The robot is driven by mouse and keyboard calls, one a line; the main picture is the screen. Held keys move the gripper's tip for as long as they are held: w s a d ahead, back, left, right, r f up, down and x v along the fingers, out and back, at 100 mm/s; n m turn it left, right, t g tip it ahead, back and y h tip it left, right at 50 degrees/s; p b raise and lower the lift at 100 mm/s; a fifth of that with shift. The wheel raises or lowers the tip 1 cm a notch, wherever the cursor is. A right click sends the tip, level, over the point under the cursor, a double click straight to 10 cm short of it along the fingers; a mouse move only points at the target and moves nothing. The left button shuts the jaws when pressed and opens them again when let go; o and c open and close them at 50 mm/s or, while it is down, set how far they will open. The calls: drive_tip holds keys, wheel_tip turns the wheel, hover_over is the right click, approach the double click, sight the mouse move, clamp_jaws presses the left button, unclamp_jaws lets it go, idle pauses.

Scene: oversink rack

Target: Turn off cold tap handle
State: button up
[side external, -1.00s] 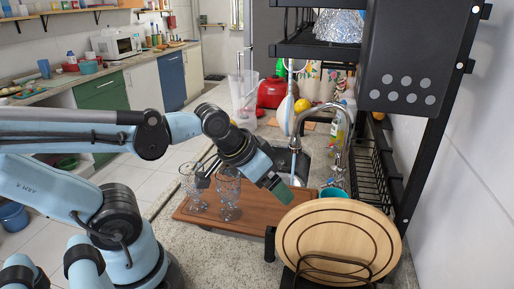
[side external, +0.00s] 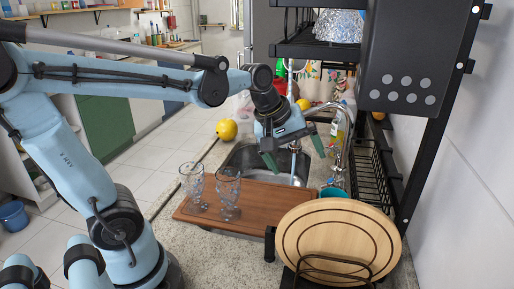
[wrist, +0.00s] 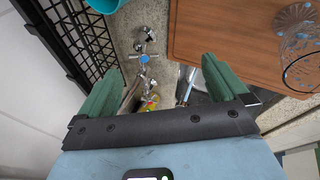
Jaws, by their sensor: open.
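The cold tap handle (wrist: 143,57) is a small metal cross with a blue centre in the wrist view. It lies ahead of my open green fingers, within the gap between them and nearer the left one. A second metal tap handle (wrist: 149,33) is just beyond it. In the side view my gripper (side external: 294,155) hangs over the sink (side external: 243,158), open and empty, beside the curved metal faucet (side external: 346,126). A pale bluish streak shows below the gripper; I cannot tell if it is running water. The gripper (wrist: 160,76) looks apart from the handle.
A wooden board (side external: 210,221) with two glasses (side external: 228,193) lies in front of the sink. A round wooden board (side external: 338,240) stands at the front right. A black rack (side external: 365,185) borders the right side. A teal bowl (side external: 334,193) is near the faucet.

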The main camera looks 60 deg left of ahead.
sight(331, 180)
drive_tip(key=w+a+n+g+h, duration=0.2)
drive_tip(key=w+a+n, duration=0.1)
drive_tip(key=w+n, duration=0.8)
drive_tip(key=d+f, duration=0.1)
drive_tip(key=f, duration=0.3)
drive_tip(key=w+d+f+n, duration=0.1)
drive_tip(key=f, duration=0.3)
drive_tip(key=w+f+n, duration=0.1)
drive_tip(key=f, duration=0.3)
drive_tip(key=shift+w+d, duration=0.1)
drive_tip(key=shift+d, duration=0.3)
drive_tip(key=shift+c, duration=0.2)
drive_tip(key=c, duration=1)
